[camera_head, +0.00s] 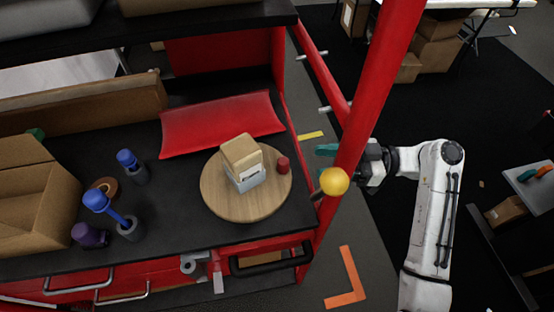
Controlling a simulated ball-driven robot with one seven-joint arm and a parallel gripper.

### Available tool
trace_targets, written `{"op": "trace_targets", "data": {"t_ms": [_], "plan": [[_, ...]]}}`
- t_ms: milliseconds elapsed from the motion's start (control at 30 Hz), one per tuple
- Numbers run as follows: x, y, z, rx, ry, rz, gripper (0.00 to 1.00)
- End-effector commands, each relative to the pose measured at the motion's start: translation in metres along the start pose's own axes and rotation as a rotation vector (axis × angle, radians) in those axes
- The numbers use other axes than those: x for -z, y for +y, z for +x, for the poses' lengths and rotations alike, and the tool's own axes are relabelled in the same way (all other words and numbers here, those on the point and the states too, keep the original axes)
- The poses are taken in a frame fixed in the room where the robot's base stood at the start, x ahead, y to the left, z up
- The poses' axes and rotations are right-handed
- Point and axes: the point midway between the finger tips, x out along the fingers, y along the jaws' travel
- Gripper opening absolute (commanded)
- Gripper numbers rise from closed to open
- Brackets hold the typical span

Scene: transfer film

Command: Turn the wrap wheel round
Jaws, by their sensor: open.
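The wrap wheel looks to be the round wooden disc (225,205) lying flat on the black bench top. A wrapped block (243,162), tan above and grey-white below with a label, stands on its middle. A small dark red knob (283,164) stands near the disc's right rim. My gripper (322,152) is right of the disc, beyond the bench's edge, partly hidden behind a red post. It is open, with teal fingertips showing left of the post, and it is apart from the knob and disc.
The slanted red post (382,75) stands between my gripper and the bench. A yellow ball (334,181) shows before the post. A red cushion-like packet (222,124) lies behind the disc. Blue-topped tools (97,201) and cardboard boxes (30,190) crowd the left. A black handle (270,262) juts from the bench front.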

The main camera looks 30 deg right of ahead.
Motion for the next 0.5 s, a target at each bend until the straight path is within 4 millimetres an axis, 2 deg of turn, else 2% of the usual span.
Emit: {"op": "trace_targets", "data": {"t_ms": [300,500], "plan": [[0.002,-0.002,0.057,0.006,-0.003,0.004,0.50],[0.001,-0.001,0.085,0.004,-0.003,0.004,0.50]]}}
